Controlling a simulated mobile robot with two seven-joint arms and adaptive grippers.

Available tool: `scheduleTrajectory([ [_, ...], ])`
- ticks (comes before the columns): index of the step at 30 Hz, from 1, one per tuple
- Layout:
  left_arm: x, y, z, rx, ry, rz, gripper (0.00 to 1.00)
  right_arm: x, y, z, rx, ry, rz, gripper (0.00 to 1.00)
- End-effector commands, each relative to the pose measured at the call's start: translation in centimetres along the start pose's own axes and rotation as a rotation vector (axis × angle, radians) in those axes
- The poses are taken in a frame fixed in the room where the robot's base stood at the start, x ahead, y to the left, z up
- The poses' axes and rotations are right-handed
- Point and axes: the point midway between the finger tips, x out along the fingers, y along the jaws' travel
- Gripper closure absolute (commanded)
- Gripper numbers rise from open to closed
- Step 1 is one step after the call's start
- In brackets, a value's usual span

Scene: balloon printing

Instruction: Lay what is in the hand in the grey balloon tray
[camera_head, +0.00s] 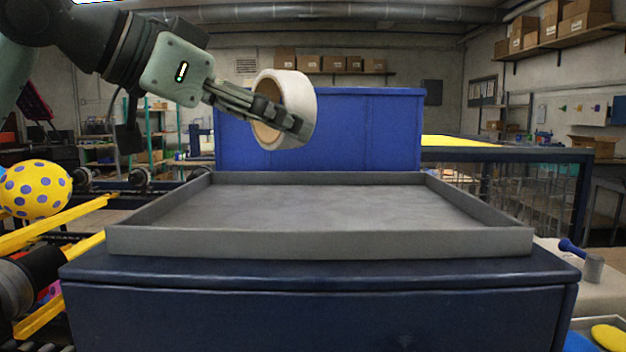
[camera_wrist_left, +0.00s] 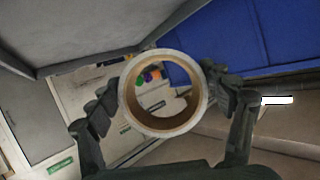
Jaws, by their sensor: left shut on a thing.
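My left gripper (camera_head: 268,116) is shut on a roll of white tape (camera_head: 303,98) with a brown inner core. The roll is held up in the air above the back left part of the grey tray (camera_head: 320,243), apart from it. In the left wrist view the roll (camera_wrist_left: 127,96) sits between the two fingers of the left gripper (camera_wrist_left: 163,96), its open hole facing the camera. The grey tray is shallow, with low walls, and looks empty. It rests on a dark blue stand. My right gripper is not in view.
A blue box or panel (camera_head: 370,130) stands behind the tray. A yellow balloon with purple dots (camera_head: 36,189) is at the left by yellow rails (camera_head: 60,222). A blue-framed table (camera_head: 500,155) is at the back right.

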Motion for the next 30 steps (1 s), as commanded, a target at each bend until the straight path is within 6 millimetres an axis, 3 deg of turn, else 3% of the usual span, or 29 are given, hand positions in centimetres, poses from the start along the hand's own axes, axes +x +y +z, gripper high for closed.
scheduleTrajectory([
  [3, 1.9, 2.2, 0.4, 0.003, 0.000, 0.003, 0.50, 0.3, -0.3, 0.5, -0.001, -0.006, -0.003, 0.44],
  [9, 3.6, 4.0, 0.9, 0.000, 0.001, 0.000, 0.50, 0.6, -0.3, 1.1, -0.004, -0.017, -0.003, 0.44],
  [19, 5.2, 4.6, 4.4, -0.001, -0.001, -0.001, 0.50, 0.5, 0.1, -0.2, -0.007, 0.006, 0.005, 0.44],
  [30, 5.4, 4.7, 4.8, -0.001, 0.001, 0.000, 0.50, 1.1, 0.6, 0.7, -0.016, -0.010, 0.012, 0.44],
])
